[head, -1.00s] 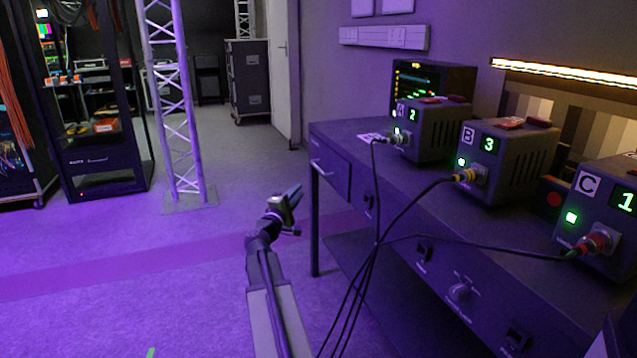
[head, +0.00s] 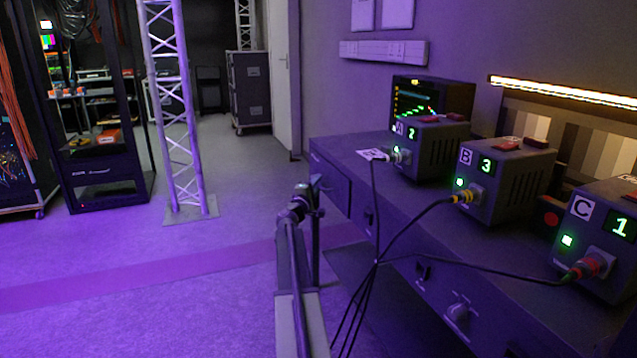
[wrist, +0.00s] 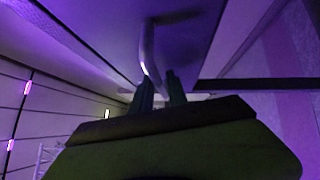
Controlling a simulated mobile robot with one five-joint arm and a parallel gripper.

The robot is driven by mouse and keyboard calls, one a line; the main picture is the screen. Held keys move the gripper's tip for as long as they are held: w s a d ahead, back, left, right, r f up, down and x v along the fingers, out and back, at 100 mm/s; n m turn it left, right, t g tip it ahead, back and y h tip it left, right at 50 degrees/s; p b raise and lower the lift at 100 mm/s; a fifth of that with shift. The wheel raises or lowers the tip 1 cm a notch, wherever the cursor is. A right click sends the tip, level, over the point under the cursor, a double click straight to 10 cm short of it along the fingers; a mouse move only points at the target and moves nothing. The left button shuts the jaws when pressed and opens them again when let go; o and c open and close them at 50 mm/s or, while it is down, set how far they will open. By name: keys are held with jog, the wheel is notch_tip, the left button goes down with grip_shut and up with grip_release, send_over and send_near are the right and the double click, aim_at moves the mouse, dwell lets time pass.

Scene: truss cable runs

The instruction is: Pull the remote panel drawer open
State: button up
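The remote panel drawer (head: 330,184) is at the far left end of the dark bench front. Its face looks flush with the bench; I see no clear gap. My gripper (head: 311,187) is in front of this drawer in the head view, with the handle hidden behind it. In the wrist view, the pale curved drawer handle (wrist: 149,60) runs down between the two fingers of my gripper (wrist: 160,88). The fingers stand close together on either side of the bar and look shut on it. The exact contact is partly hidden.
Boxes A (head: 430,150), B (head: 508,182) and C (head: 605,240) stand on the bench (head: 345,145), with cables hanging over its front. A truss post (head: 178,110) and a rack (head: 95,185) stand at the left. The floor between is clear.

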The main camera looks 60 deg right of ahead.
jog(key=shift+d, duration=0.2)
jog(key=shift+c, duration=0.2)
grip_shut()
dwell(1.2)
